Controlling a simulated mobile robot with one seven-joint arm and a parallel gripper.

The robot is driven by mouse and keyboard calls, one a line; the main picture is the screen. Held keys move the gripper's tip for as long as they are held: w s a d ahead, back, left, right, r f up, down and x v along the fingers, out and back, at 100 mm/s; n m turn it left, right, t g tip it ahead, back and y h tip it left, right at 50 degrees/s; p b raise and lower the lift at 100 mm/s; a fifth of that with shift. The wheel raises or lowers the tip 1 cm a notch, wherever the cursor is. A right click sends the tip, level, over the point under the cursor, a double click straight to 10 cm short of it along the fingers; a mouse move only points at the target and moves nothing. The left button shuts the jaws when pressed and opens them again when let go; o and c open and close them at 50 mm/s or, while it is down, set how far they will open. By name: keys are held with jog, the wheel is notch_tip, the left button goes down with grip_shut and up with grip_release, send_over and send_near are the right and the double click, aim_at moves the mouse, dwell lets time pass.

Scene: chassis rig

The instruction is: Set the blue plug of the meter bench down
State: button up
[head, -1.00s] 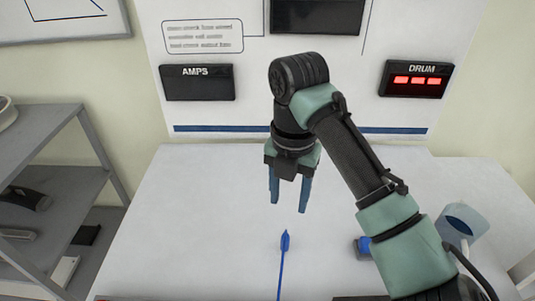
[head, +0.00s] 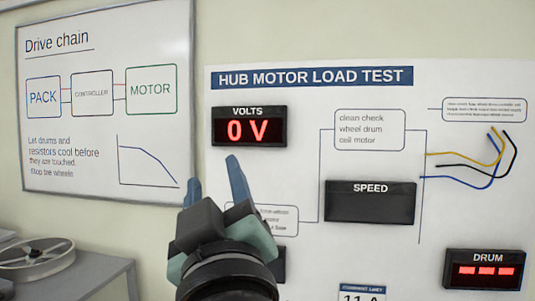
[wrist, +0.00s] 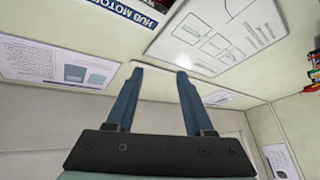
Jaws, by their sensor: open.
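My gripper (head: 212,180) is raised in front of the wall panel in the head view, its two blue fingers pointing up and apart. It is open with nothing between the fingers. The wrist view shows the same open, empty fingers (wrist: 158,75) against the upper wall and ceiling. The blue plug is not in either view now, and neither is the bench top.
The test panel (head: 320,165) fills the right, with a VOLTS display (head: 249,127) reading 0 V, a blank SPEED display (head: 370,202) and a DRUM display (head: 484,270). A whiteboard (head: 105,100) hangs at left above a grey shelf (head: 100,270) with a wheel (head: 35,257).

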jog(key=s+d+r+m+t+h, duration=0.2)
jog(key=s+d+r+m+t, duration=0.1)
jog(key=s, duration=0.3)
jog(key=s+d+r+m+t+h, duration=0.2)
jog(key=s+d+r+m+h, duration=0.1)
jog(key=s+m, duration=0.2)
jog(key=shift+s+r+m+t, duration=0.3)
jog(key=shift+s+m+t, duration=0.1)
jog(key=shift+m, duration=0.3)
jog(key=shift+d, duration=0.1)
